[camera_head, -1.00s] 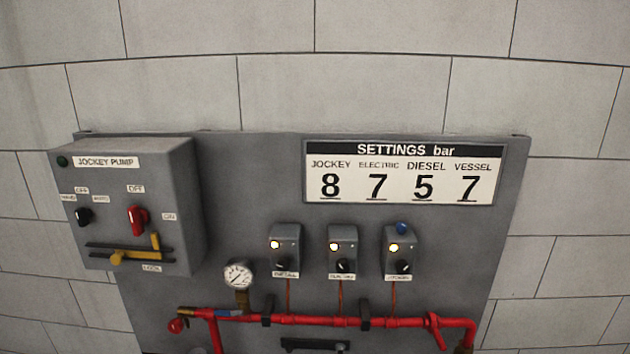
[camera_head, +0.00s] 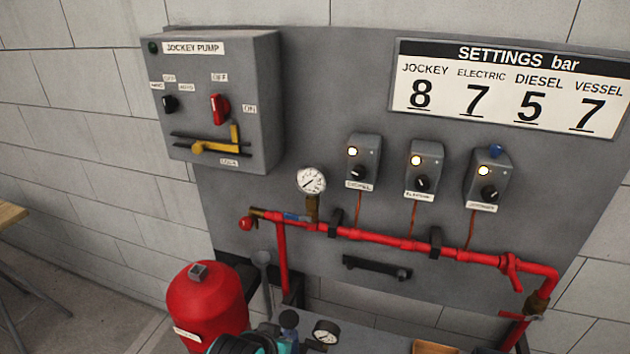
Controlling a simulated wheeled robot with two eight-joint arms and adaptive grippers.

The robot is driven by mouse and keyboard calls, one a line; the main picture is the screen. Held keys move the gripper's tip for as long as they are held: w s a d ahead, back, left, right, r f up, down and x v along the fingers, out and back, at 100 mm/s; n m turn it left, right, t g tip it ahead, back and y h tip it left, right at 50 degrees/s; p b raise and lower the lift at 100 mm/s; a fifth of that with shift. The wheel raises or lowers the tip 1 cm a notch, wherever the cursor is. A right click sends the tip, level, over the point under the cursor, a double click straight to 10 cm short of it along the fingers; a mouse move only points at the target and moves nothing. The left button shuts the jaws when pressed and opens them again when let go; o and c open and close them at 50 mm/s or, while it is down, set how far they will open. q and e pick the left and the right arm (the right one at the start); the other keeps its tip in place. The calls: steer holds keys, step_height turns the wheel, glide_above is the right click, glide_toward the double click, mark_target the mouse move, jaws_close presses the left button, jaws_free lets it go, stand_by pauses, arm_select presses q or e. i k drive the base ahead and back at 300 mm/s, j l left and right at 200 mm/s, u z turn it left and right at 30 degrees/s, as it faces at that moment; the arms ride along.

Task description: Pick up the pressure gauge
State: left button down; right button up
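A round pressure gauge (camera_head: 312,181) with a white face and dark needle stands upright on a brass fitting above the red pipe (camera_head: 370,239), in front of the grey panel. A second, smaller gauge (camera_head: 326,332) with a white face and dark rim sits low at the bottom edge, beside the teal pump parts. Neither of my grippers is in view.
The grey jockey pump box (camera_head: 255,110) juts out from the panel at upper left. Several small switch boxes (camera_head: 423,172) are mounted right of the upper gauge. A red tank (camera_head: 207,305) stands below left. A wooden table edge (camera_head: 10,214) shows at far left.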

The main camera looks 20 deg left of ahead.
mark_target(312, 179)
steer(key=l+z, duration=0.15)
steer(key=z, duration=0.2)
steer(key=l+z, duration=0.2)
steer(key=z, duration=0.15)
steer(key=i+l+z, duration=0.1)
steer(key=z, duration=0.25)
steer(key=u, duration=1.8)
